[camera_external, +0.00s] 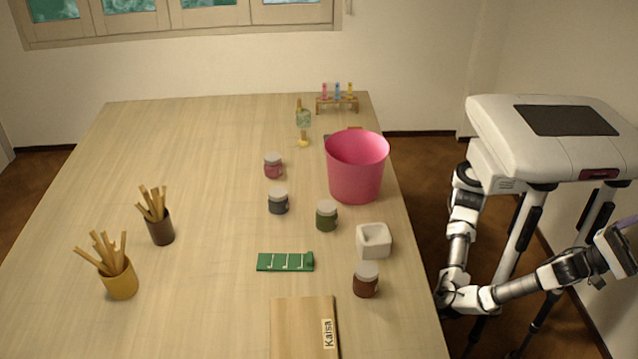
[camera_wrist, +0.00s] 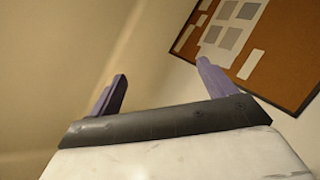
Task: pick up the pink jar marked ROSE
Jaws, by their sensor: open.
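The pink jar (camera_external: 273,168) with a pale lid stands upright on the table (camera_external: 200,200), left of the pink bucket; its ROSE marking is too small to read. My gripper (camera_external: 627,243) is off the right side of the table, at the picture's right edge, far from the jar. In the wrist view my gripper (camera_wrist: 160,88) shows two purple fingers spread apart with nothing between them. The jar is not in the wrist view, which faces a wall and a cork board (camera_wrist: 255,45).
A large pink bucket (camera_external: 356,170) stands right of the jar. A dark grey jar (camera_external: 278,203), green jar (camera_external: 326,217), brown jar (camera_external: 365,282) and white block-shaped pot (camera_external: 373,242) stand nearer the front. Two stick holders (camera_external: 160,229) (camera_external: 119,280) are at left. The table's middle left is clear.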

